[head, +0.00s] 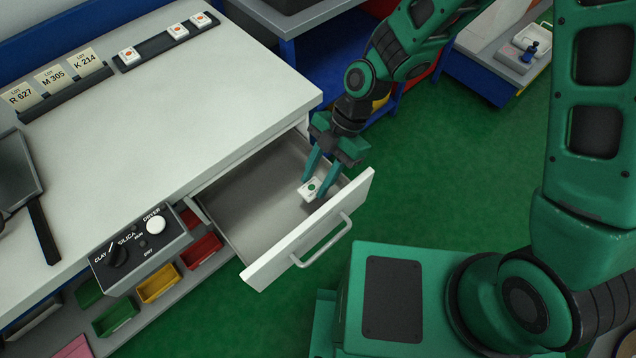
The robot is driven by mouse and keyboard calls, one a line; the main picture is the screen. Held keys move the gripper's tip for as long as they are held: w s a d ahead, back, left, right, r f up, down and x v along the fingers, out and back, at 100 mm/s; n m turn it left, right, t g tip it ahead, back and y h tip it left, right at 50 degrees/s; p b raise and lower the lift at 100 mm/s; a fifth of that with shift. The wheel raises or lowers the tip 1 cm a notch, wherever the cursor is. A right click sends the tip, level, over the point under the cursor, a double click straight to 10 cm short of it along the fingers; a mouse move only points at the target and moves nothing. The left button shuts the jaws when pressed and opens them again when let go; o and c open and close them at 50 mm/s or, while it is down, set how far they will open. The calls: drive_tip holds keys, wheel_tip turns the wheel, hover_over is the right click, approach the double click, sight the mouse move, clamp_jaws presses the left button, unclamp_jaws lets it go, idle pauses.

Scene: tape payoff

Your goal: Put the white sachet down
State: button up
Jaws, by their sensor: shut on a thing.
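The white sachet (309,190) is small and square, with a green round mark on its face. It is between the fingers of my gripper (312,190), which is shut on it. The gripper points down into the open drawer (254,200), near the front panel at the drawer's right end. I cannot tell whether the sachet touches the drawer floor. The rest of the drawer's inside looks empty.
The drawer front (310,232) with its bar handle stands out from the white bench (200,110). A control box (140,250) with knobs is on the bench's front edge. Sachets with orange marks lie on a dark strip (157,46). Coloured bins (158,284) are below.

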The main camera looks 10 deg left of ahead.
sight(320, 181)
drive_tip(key=shift+f, duration=1.85)
drive_tip(key=o, duration=1)
drive_tip(key=shift+o, duration=0.2)
drive_tip(key=v, duration=1.2)
drive_tip(key=shift+d, duration=0.1)
